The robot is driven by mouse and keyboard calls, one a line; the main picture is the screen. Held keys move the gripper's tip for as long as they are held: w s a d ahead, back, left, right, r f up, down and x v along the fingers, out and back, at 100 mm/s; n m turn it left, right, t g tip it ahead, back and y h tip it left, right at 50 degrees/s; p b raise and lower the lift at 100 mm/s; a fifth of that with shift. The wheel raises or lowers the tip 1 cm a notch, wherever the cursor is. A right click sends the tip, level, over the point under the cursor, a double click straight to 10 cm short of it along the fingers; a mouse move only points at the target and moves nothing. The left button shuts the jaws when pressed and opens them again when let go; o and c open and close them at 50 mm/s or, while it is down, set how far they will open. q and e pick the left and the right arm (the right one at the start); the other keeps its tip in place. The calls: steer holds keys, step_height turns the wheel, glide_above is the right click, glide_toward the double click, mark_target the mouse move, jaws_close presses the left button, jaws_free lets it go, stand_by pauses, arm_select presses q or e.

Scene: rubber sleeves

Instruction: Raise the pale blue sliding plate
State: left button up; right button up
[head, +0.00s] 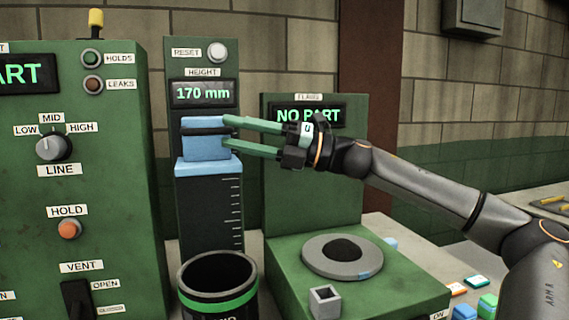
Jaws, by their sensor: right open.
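The pale blue sliding plate (207,168) sits on the dark upright height stand with a white scale. A blue block with a dark band rises from its top. The display (203,93) above it reads 170 mm. My right gripper (228,133) reaches in from the right with its two green fingers apart, one above the other. Their tips are at the right edge of the blue block. I cannot tell whether they touch it. My left gripper is not in view.
A green panel with a knob (54,147) and an orange button (69,229) stands at the left. A dark bin (218,293) with a green band stands in front of the stand. A green machine with a grey disc (318,265) is below my right arm. Small coloured blocks lie lower right.

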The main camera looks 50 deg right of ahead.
steer(key=b+v, duration=0.5)
steer(key=v, duration=0.3)
stand_by(0.5)
